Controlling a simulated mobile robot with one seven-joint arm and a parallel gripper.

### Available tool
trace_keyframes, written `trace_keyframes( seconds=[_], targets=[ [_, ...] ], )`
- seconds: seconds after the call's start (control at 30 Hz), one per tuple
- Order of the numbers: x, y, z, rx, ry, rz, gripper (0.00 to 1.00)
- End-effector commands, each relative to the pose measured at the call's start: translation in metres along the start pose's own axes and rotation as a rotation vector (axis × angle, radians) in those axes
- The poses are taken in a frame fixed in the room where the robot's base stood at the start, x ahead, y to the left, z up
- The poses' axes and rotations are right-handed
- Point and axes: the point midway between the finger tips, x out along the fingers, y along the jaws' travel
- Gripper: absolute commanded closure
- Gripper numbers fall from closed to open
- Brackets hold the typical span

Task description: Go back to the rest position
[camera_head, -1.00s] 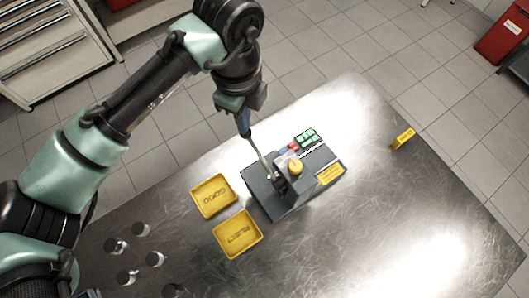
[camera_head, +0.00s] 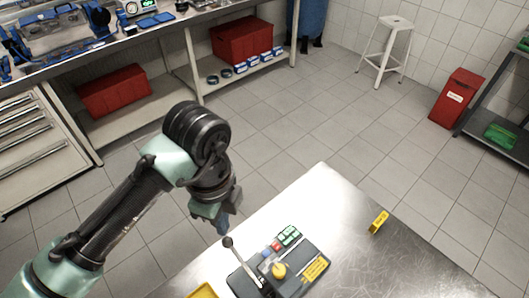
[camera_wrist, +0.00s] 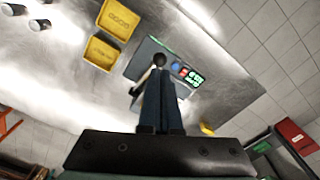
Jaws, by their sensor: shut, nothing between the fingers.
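My gripper (camera_head: 222,224) is shut and empty in the head view, above the left edge of the steel table. In the wrist view its closed fingers (camera_wrist: 158,100) point toward a grey device (camera_wrist: 150,52) with a lever. In the head view the device (camera_head: 302,290) stands on the table below and right of my gripper. Its lever (camera_head: 237,258) has a dark knob close to the fingertips in the picture; whether they touch cannot be told.
Two yellow trays (camera_wrist: 119,19) and several metal cylinders lie on the steel table (camera_head: 340,215). A small yellow sign (camera_head: 379,221) stands near its far edge. A workbench with red bins (camera_head: 243,40), a drawer cabinet and a white stool (camera_head: 388,48) stand beyond open floor.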

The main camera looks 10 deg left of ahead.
Motion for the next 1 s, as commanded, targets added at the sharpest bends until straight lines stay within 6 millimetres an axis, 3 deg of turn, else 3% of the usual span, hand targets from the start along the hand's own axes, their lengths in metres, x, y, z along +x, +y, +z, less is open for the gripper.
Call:
trace_keyframes(
  seconds=[0.13, 0.23, 0.37, 0.43, 0.6, 0.73, 0.87, 0.9, 1.0],
  targets=[
    [0.0, -0.001, -0.001, 0.0, 0.0, -0.004, 1.0],
    [-0.007, -0.016, -0.012, 0.0, 0.006, -0.06, 1.0],
    [-0.036, -0.063, -0.049, -0.017, 0.043, -0.256, 1.0],
    [-0.064, -0.095, -0.079, -0.039, 0.09, -0.408, 1.0],
    [-0.157, -0.153, -0.151, -0.132, 0.288, -0.791, 1.0],
    [-0.245, -0.17, -0.194, -0.234, 0.518, -1.071, 1.0],
    [-0.341, -0.159, -0.214, -0.373, 0.826, -1.337, 1.0],
    [-0.368, -0.149, -0.214, -0.423, 0.933, -1.414, 1.0],
    [-0.424, -0.118, -0.198, -0.547, 1.186, -1.579, 1.0]
  ],
)
